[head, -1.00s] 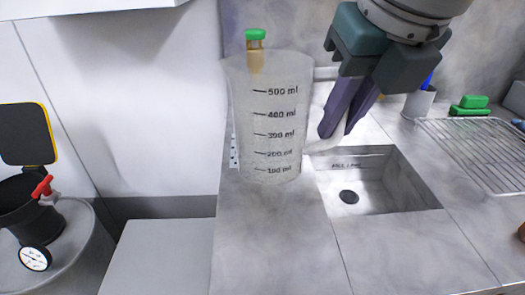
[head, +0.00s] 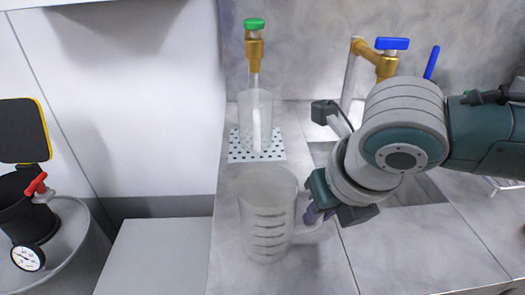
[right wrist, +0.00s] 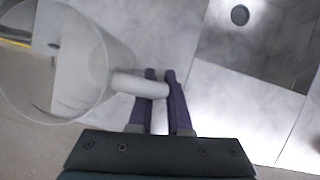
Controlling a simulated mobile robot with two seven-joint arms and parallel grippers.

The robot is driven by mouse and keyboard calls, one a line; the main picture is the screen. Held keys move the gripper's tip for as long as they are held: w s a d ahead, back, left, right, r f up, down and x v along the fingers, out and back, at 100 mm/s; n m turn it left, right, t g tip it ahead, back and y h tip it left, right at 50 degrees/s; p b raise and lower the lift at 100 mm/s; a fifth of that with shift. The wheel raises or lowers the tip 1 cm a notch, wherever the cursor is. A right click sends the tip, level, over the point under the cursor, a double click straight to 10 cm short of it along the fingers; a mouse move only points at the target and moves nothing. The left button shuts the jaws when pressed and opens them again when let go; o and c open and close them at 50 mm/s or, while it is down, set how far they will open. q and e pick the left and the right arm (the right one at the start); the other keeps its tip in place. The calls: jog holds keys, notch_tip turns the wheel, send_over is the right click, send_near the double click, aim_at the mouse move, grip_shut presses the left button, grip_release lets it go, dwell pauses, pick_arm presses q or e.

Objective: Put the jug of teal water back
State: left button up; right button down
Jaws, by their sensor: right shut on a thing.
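A translucent measuring jug (head: 262,218) is upright at the front left of the counter in the head view. No teal colour shows in it. My right gripper (head: 313,214) is at the jug's right side, shut on its handle. In the right wrist view the purple fingers (right wrist: 161,80) close around the handle of the jug (right wrist: 85,65). Whether the jug's base touches the counter is unclear. My left gripper is not in view.
Behind the jug, a clear vessel (head: 256,115) stands on a dotted mat (head: 238,150) under a green-handled tap (head: 254,38). A blue-handled tap (head: 388,50) is at the back right. My right arm covers most of the sink. A drum (head: 70,250) is at left.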

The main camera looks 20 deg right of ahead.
jog(key=shift+f, duration=0.1)
jog(key=c, duration=0.9)
grip_release()
jog(key=shift+o, duration=0.2)
